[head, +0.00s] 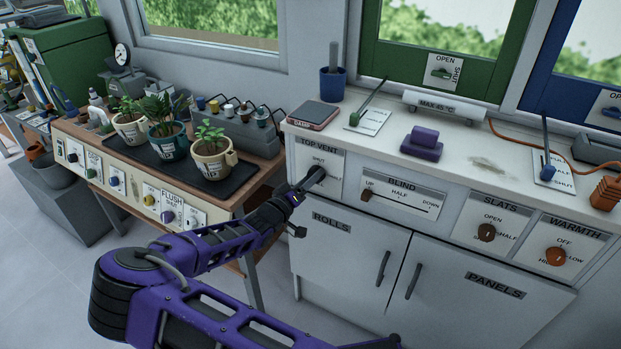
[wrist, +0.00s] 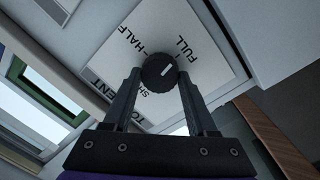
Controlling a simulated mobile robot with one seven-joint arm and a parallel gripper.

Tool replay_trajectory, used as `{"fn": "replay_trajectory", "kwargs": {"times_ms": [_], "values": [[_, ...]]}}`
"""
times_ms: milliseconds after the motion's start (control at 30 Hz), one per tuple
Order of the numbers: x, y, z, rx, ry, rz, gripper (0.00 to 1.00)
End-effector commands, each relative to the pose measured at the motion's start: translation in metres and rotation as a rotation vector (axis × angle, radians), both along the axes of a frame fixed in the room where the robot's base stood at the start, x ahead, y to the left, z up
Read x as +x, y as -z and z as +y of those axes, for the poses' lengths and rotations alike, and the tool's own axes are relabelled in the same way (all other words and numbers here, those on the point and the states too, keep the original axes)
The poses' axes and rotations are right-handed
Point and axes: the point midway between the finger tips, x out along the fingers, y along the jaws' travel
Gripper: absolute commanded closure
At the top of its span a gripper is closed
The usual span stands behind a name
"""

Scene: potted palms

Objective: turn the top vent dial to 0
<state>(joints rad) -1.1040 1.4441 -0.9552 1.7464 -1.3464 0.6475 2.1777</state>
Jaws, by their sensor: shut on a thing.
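The top vent dial (head: 317,172) is a round black knob on a white plate (head: 331,160) at the left end of the cabinet front. My gripper (head: 306,183) reaches it from the front left. In the wrist view the dial (wrist: 158,70) sits between my two fingertips (wrist: 158,76), which are shut on its sides. The plate reads SHUT, HALF and FULL; I see no 0 on it. The white mark on the knob points to the upper right in the wrist view, towards FULL. In the head view my gripper partly covers the plate's lettering.
The blind slider (head: 400,201), slats dial (head: 487,232) and warmth dial (head: 556,256) are farther right on the front. Cupboard doors (head: 345,252) are below. Potted palms (head: 211,157) stand on a dark mat at left. A purple block (head: 421,143) sits on the counter above.

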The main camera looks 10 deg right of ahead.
Motion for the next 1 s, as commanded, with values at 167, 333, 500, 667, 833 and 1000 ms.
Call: {"fn": "replay_trajectory", "kwargs": {"times_ms": [167,333,500,667,833,1000], "values": [[-0.0001,-0.0011,-0.0001,-0.088,0.000,0.068,0.98],[-0.0001,-0.0008,-0.0001,-0.206,0.001,0.161,0.98],[-0.0001,-0.0004,0.0001,-0.334,0.000,0.261,0.98],[-0.0003,0.0005,-0.0004,-0.456,0.000,0.355,0.98],[-0.0003,0.0006,-0.0002,-0.583,0.000,0.452,0.98],[-0.0007,0.0017,-0.0006,-0.712,0.000,0.552,0.98]]}}
